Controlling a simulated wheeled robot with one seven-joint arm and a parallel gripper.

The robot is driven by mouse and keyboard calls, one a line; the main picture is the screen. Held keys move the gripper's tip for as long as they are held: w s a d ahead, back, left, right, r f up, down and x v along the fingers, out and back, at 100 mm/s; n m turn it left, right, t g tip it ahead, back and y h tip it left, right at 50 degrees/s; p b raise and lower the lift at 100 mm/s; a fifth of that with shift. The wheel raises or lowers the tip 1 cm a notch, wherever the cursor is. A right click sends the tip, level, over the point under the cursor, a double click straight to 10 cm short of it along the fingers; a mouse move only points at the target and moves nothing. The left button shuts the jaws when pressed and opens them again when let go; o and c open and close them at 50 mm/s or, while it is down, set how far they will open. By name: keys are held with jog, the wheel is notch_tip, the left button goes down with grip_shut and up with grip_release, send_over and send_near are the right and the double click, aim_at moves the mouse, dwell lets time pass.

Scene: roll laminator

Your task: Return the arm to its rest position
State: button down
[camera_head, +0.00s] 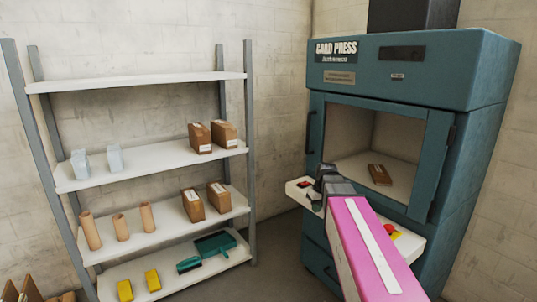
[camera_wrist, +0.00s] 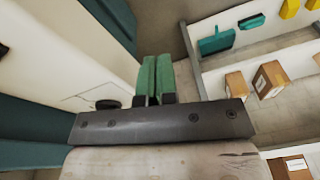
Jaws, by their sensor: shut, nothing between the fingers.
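My gripper (camera_head: 321,182) is at the end of my pink arm (camera_head: 369,245), over the left part of the white ledge on the front of the teal card press (camera_head: 490,70). In the wrist view its two green fingers (camera_wrist: 155,78) are together with nothing between them. The fingers point toward the gap between the press's white ledge and the shelf rack. My arm reaches up from the lower right in the head view and hides the middle of the ledge.
A brown box (camera_head: 380,174) lies inside the press chamber. The white ledge (camera_head: 411,243) carries red and yellow controls (camera_head: 391,232). A shelf rack (camera_head: 250,150) at left holds boxes, rolls and a teal dustpan (camera_head: 215,244). Open floor (camera_head: 285,250) lies between rack and press.

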jog(key=s+f+m+g+h, duration=0.1)
jog(key=s+f+m, duration=0.3)
jog(key=s+f, duration=1.1)
jog(key=shift+s+a+f+g, duration=0.25)
jog(key=shift+s+a+g, duration=0.05)
jog(key=shift+s+a, duration=0.1)
